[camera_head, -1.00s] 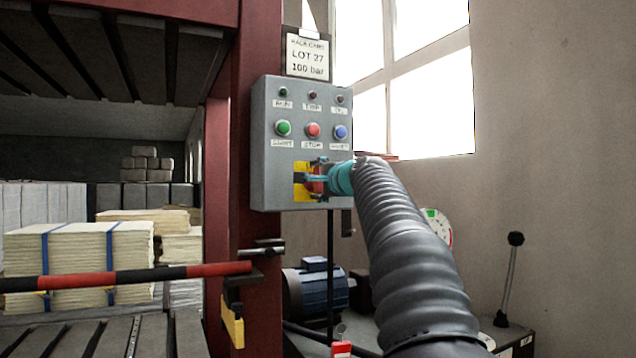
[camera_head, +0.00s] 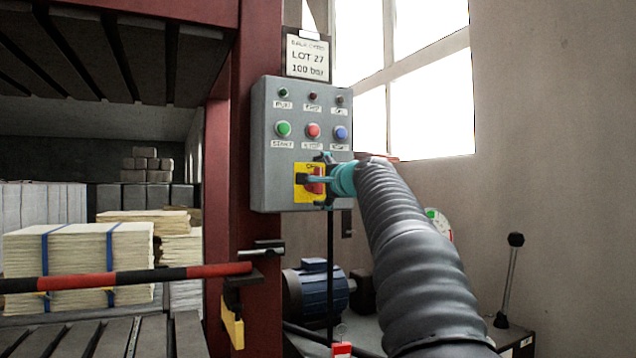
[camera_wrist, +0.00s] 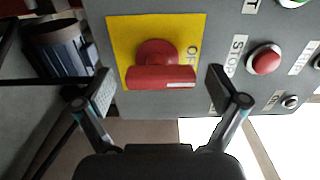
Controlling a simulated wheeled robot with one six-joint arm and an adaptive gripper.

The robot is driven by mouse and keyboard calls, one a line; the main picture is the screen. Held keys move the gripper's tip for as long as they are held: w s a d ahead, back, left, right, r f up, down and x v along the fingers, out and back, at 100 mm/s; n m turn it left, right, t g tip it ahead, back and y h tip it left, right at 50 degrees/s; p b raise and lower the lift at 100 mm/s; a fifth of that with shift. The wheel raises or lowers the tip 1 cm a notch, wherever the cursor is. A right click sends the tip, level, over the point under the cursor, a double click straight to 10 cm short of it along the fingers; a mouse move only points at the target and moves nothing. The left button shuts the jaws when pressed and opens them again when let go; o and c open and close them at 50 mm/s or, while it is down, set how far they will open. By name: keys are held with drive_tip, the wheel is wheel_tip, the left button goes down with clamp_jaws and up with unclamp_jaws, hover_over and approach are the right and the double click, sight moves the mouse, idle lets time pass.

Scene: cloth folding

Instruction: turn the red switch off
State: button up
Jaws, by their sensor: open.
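The red switch (camera_wrist: 160,66) is a rotary knob with a bar handle on a yellow plate (camera_wrist: 120,40). In the wrist view it lies ahead of my open gripper (camera_wrist: 160,90), roughly between the two spread fingers, and neither finger visibly touches it. Part of the plate's lettering shows beside the knob. In the head view the switch (camera_head: 316,180) is on the lower part of the grey control box (camera_head: 262,150), and my gripper (camera_head: 312,179) partly covers it from the right.
The box has green, red and blue buttons above the switch; the red button (camera_wrist: 265,60) is close to one finger. A blue motor (camera_head: 318,290) and a lever (camera_head: 510,280) are below and right.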

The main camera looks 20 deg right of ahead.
drive_tip(key=s, duration=1.1)
drive_tip(key=shift+d, duration=0.2)
wheel_tip(320, 180, down, 12)
drive_tip(key=n+g, duration=0.3)
drive_tip(key=s+a+f+n+g, duration=0.2)
drive_tip(key=s+f, duration=0.1)
drive_tip(key=f, duration=0.4)
drive_tip(key=s+a+f+n+g, duration=0.3)
drive_tip(key=s+f, duration=0.1)
drive_tip(key=f, duration=0.3)
drive_tip(key=s+a+f+n+g, duration=0.1)
drive_tip(key=s+a+f+n, duration=0.2)
drive_tip(key=s+f, duration=0.3)
drive_tip(key=s+a+f+n+g+p, duration=0.1)
drive_tip(key=s+a+f+n+g, duration=0.1)
drive_tip(key=s+a+f, duration=0.4)
drive_tip(key=s+a+f+n+g+p, duration=0.1)
drive_tip(key=s+a+f+n, duration=0.3)
drive_tip(key=s, duration=0.7)
wheel_tip(320, 180, down, 2)
drive_tip(key=shift+s+a+h, duration=0.3)
drive_tip(key=shift+a, duration=0.3)
